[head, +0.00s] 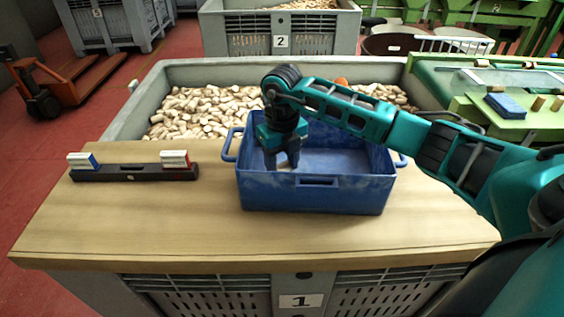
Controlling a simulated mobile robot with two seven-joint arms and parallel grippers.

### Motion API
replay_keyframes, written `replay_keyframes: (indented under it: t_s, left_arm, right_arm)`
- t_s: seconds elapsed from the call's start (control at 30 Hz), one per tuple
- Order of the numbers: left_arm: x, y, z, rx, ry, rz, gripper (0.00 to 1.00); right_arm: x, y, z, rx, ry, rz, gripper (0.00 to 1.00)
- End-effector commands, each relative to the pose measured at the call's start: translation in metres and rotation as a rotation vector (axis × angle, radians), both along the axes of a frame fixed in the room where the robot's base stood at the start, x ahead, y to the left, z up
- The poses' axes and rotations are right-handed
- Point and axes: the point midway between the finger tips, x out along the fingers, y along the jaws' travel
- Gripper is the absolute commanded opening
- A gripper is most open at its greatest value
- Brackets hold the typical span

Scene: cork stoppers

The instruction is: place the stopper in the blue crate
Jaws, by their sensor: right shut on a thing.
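The blue crate (345,195) stands on the wooden board in the middle of the head view. My right arm reaches in from the right, and my right gripper (283,163) points down inside the left part of the crate. It is shut on a stopper (285,168), of which only a small pale bit shows between the fingertips. The crate's front wall hides its floor there, so I cannot tell whether the stopper touches it. My left gripper is out of view.
The wooden board (130,225) covers the front of a grey bin full of stoppers (205,110). A dark bar (130,173) with two small boxes lies left of the crate. A green machine (540,120) with a blue block (506,105) stands at the right.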

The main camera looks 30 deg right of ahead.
Motion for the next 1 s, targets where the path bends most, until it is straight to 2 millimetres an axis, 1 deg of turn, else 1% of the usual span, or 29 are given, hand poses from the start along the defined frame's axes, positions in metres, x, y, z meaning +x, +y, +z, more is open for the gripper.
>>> replay_keyframes:
  t_s: [0.17, 0.27, 0.3, 0.57, 0.83, 0.93, 1.0]
  left_arm:
    - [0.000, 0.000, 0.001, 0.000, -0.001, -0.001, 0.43]
    - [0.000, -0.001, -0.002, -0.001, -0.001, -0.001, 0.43]
    - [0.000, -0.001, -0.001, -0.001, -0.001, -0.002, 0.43]
    - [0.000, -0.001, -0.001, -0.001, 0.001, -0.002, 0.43]
    - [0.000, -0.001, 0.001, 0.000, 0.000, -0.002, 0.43]
    - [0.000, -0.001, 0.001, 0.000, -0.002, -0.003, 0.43]
    - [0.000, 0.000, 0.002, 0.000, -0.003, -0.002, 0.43]
  right_arm:
    - [0.000, 0.000, 0.001, 0.000, -0.001, 0.000, 0.22]
    - [0.000, 0.000, -0.002, 0.000, -0.001, 0.000, 0.22]
    - [0.000, 0.000, -0.002, 0.000, -0.001, 0.000, 0.50]
    - [0.000, 0.000, -0.001, 0.001, -0.001, 0.000, 0.75]
    - [0.001, 0.000, 0.001, 0.001, -0.002, 0.000, 0.75]
    - [0.001, 0.000, 0.010, 0.001, -0.005, 0.000, 0.75]
    - [0.001, 0.000, 0.021, 0.001, -0.005, 0.001, 0.75]
